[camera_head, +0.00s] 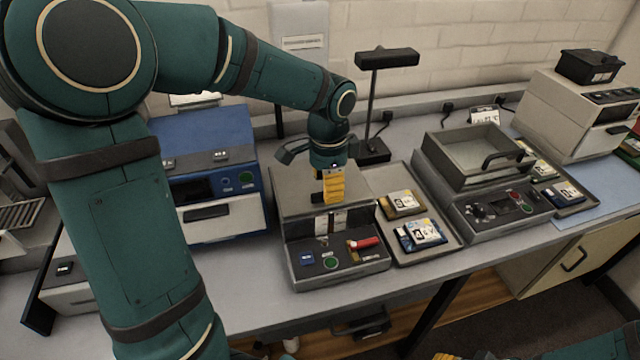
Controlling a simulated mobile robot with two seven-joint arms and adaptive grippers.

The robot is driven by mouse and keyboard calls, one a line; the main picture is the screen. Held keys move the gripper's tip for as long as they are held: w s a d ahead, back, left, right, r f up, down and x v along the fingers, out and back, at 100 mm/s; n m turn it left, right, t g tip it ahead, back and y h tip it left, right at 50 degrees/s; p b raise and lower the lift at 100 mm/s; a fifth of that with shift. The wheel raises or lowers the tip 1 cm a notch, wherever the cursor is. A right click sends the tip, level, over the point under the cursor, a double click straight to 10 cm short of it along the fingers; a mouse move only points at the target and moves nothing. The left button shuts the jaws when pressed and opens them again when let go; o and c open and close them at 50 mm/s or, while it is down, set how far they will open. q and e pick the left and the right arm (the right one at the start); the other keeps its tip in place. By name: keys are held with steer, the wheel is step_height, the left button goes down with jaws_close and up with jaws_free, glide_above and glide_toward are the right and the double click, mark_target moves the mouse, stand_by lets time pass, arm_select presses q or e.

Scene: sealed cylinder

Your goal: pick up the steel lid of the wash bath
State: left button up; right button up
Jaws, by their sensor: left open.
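My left gripper (332,198) points down with its yellow fingers over the grey box-shaped machine in the middle of the bench. It is open, though its fingers overlap in this view. No held thing shows in it. To its right stands a grey machine with a raised rectangular steel top (475,153) and a dark bar handle (504,157). I take this for the wash bath (500,212) with its lid, but cannot tell for sure. The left gripper is well apart from that handle. Only yellow and teal scraps at the bottom edge may be my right gripper (470,356).
The middle machine (345,265) has a red lever (363,243) and a green button. A tray (440,252) with labelled packs lies between the two machines. A black lamp stand (372,110) rises behind. A blue machine (210,175) stands left, a beige one (575,112) far right.

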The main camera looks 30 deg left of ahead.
arm_select(q)
steer(key=shift+f, duration=1.5)
jaws_close()
steer(key=shift+r, duration=0.2)
